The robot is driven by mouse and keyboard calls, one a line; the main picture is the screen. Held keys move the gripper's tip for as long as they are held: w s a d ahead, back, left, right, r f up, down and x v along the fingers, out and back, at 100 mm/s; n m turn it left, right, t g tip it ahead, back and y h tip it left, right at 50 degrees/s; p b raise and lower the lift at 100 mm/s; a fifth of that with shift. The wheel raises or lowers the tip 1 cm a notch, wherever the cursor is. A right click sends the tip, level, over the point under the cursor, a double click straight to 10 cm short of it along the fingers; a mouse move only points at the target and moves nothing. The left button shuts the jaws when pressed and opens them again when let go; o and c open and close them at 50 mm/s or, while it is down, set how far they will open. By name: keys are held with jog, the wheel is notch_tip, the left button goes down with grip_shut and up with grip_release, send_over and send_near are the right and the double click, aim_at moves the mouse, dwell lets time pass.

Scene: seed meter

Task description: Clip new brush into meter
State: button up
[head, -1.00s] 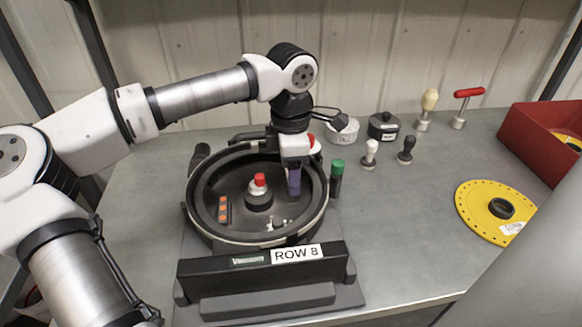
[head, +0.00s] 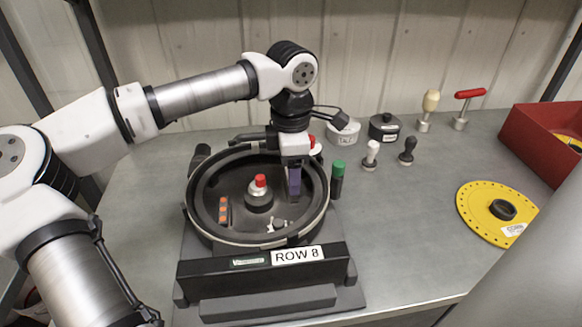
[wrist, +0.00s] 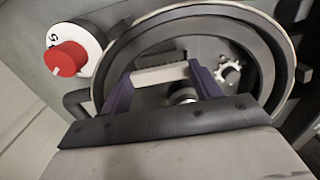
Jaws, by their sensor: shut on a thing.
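The meter (head: 195,222) is a round dark open housing on a base labelled ROW 8. My gripper (head: 294,192) points down into its right side, with purple fingers below the housing's rim. In the wrist view my gripper (wrist: 160,75) is shut on a pale bar (wrist: 158,75), which spans the two fingers and looks like the brush. The bar lies over the housing's interior; I cannot tell whether it touches the meter. In the head view the bar is hidden by the fingers. A red-topped hub (head: 259,184) stands in the middle of the housing.
A dark strip with orange blocks (head: 223,210) and a small pale star wheel (head: 277,225) are inside the housing. A green-capped container (head: 338,178) stands close to its right. A red knob on a white dial (wrist: 68,58) sits beside the rim. A yellow disc (head: 475,205) lies right.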

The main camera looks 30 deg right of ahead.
jog(key=shift+f+b, duration=0.85)
jog(key=shift+f, duration=0.05)
dwell(0.8)
